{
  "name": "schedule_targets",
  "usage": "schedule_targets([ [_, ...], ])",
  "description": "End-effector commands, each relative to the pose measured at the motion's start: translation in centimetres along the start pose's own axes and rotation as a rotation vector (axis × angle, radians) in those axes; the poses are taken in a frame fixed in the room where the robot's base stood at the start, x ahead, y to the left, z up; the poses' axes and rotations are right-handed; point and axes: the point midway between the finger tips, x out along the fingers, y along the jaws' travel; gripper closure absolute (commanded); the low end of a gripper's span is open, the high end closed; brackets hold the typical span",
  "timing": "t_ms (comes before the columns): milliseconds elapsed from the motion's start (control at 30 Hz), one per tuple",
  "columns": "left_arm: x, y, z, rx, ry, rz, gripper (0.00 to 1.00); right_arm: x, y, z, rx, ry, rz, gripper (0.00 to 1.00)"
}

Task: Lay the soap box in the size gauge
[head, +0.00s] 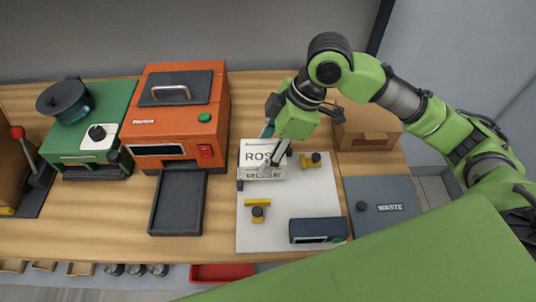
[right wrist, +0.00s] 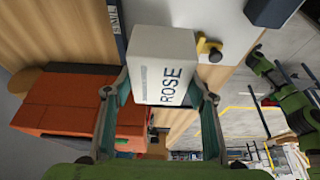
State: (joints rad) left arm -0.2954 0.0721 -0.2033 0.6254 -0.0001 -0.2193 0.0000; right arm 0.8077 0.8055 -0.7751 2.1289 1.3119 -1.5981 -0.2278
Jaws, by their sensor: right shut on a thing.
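The soap box (head: 262,172) is white with "ROSE" lettering on it. My right gripper (head: 282,150) is shut on it at the upper left corner of a white board (head: 295,222). In the right wrist view the box (right wrist: 172,62) sits between the two fingers (right wrist: 160,102). I cannot tell whether the box touches the board. The board carries yellow-and-black pieces (head: 258,212), (head: 312,160) and a dark blue unit (head: 318,230). No part is labelled as the size gauge. My left gripper is not in view.
An orange machine (head: 175,108) with a dark tray (head: 178,203) stands left of the board. A green unit (head: 95,125) with a dark pot is farther left. A grey "WASTE" lid (head: 384,208) lies to the right, with a cardboard box (head: 366,128) behind it.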

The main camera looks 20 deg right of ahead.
Motion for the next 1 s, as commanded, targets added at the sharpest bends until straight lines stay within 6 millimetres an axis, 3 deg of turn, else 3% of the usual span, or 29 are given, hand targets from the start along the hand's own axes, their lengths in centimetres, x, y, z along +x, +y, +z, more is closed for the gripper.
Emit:
schedule_targets([
  [333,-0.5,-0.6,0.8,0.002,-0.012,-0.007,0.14,2.5,2.4,1.4,0.002,0.002,0.001,0.84],
  [533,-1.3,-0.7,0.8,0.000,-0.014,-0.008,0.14,4.8,2.3,2.4,0.000,0.002,0.001,0.84],
  [933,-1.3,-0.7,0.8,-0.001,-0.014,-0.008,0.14,5.4,2.4,2.6,-0.002,0.002,0.003,0.84],
  [967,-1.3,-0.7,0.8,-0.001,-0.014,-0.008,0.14,5.5,2.3,2.7,-0.001,0.000,0.002,0.41],
  [1000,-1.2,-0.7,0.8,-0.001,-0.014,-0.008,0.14,5.5,2.3,2.7,-0.001,0.000,0.002,0.32],
])
